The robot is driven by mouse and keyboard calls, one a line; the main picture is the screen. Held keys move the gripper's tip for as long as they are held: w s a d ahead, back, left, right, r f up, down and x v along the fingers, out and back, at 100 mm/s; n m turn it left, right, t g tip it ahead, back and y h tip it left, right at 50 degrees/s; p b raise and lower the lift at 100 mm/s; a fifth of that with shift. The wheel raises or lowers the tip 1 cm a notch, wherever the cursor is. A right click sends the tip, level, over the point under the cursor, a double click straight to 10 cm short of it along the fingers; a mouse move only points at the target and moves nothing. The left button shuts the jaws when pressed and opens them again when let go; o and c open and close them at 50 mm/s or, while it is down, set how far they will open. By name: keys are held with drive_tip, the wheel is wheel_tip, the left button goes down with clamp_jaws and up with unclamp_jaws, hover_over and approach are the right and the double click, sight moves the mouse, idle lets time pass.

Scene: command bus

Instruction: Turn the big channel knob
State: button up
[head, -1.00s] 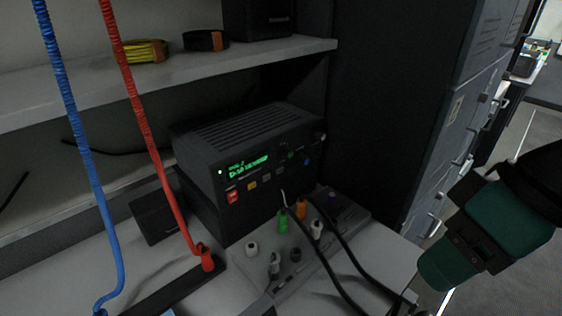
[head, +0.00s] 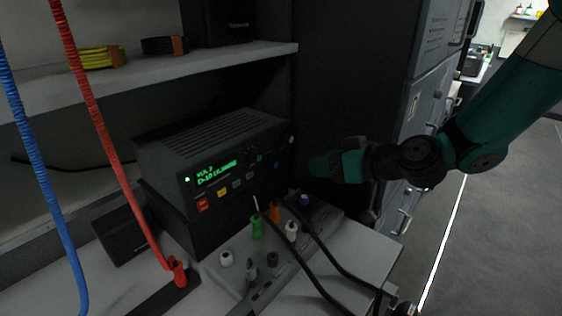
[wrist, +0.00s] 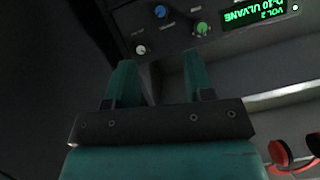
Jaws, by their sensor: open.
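The dark radio unit (head: 210,150) stands on the bench with a lit green display (head: 217,172). In the wrist view its face appears upside down, with a green knob (wrist: 202,28), a blue knob (wrist: 160,11) and a white knob (wrist: 141,49). I cannot clearly pick out the big channel knob; that part of the face is very dark. My gripper (head: 312,168) is just right of the radio's face, pointing left. In the wrist view my gripper (wrist: 160,60) has its two teal fingers apart, with nothing seen held between them.
A grey panel (head: 225,245) with plugs and black cables lies in front of the radio. Red (head: 95,115) and blue (head: 38,160) coiled cords hang at left. A shelf (head: 150,72) runs above. Grey cabinets (head: 435,100) stand behind my arm.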

sight(276, 164)
drive_tip(key=p+x, duration=0.2)
drive_tip(key=x, duration=1)
drive_tip(key=shift+a+f+p, duration=0.1)
drive_tip(key=shift+a+p, duration=0.05)
drive_tip(key=shift+p, duration=0.2)
drive_tip(key=shift+c, duration=0.3)
